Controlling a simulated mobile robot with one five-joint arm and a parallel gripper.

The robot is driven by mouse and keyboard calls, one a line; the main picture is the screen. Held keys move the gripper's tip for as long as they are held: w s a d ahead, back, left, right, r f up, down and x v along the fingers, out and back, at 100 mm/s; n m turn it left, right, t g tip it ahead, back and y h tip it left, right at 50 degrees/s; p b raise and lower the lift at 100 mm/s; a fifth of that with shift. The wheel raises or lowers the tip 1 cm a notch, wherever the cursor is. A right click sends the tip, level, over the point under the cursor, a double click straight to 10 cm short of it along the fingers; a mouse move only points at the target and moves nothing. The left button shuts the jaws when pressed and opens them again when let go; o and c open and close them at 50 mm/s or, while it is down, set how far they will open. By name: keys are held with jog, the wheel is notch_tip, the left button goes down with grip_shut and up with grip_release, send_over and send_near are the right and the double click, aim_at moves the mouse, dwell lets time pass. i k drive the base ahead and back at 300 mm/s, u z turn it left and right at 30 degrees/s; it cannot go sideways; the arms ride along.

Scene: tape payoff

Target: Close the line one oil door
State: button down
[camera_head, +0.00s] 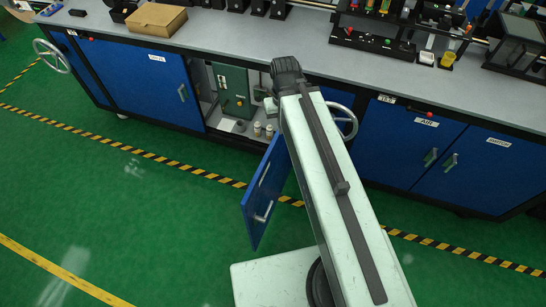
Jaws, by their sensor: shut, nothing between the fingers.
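A blue cabinet door (262,198) stands swung open toward me, below the middle of the bench. Its silver handle (263,212) is near the free lower end. No readable label shows on this door. The open compartment (209,98) left of the door holds a green machine (233,88) and small bottles (263,129). My pale arm (335,190) reaches up past the door's right side and covers its hinge area. The arm's dark far joint (287,70) is in front of the bench edge. My gripper is hidden beyond the arm, so its contact with the door cannot be seen.
Shut blue doors stand left (150,82) and right (410,140) of the opening. Handwheels stick out at left (52,56) and behind my arm (345,122). The grey benchtop (235,35) carries a cardboard box (156,19) and equipment. The green floor (150,215) is clear left of the door.

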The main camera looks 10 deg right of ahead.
aim_at(267, 185)
jog(key=u, duration=0.45)
jog(key=k, duration=1.95)
jog(key=u, duration=1)
jog(key=i, duration=1)
jog(key=u, duration=0.05)
